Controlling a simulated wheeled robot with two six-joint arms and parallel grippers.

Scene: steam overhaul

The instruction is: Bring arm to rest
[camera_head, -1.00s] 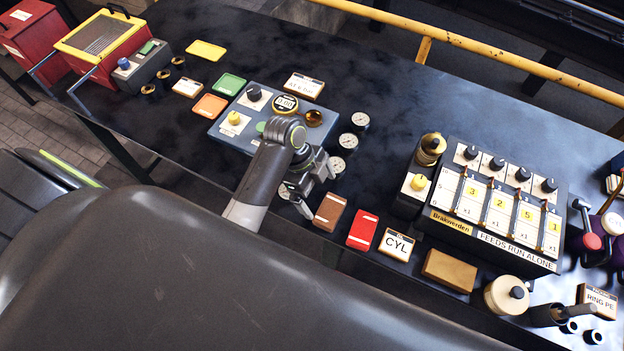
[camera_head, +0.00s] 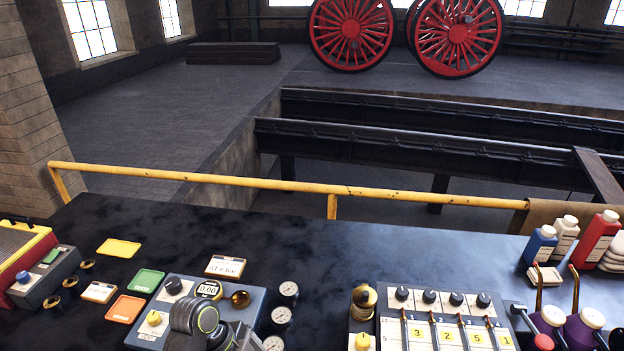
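One arm of mine, which I take to be the left, shows at the bottom edge of the head view. Its dark wrist with a green ring is in front of the blue-grey gauge box (camera_head: 176,291). The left gripper (camera_head: 242,340) is only partly in view, right of the wrist and cut off by the lower edge. Its fingertips are hidden, so I cannot tell whether it is open. Nothing held can be made out. My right arm and gripper are not in view.
The dark bench (camera_head: 330,255) carries round gauges (camera_head: 289,289), a numbered lever panel (camera_head: 445,332), coloured trays and, at right, bottles (camera_head: 541,245). A yellow rail (camera_head: 290,185) runs behind it. Beyond are a pit with beams and red wheels (camera_head: 350,30). The bench's back middle is clear.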

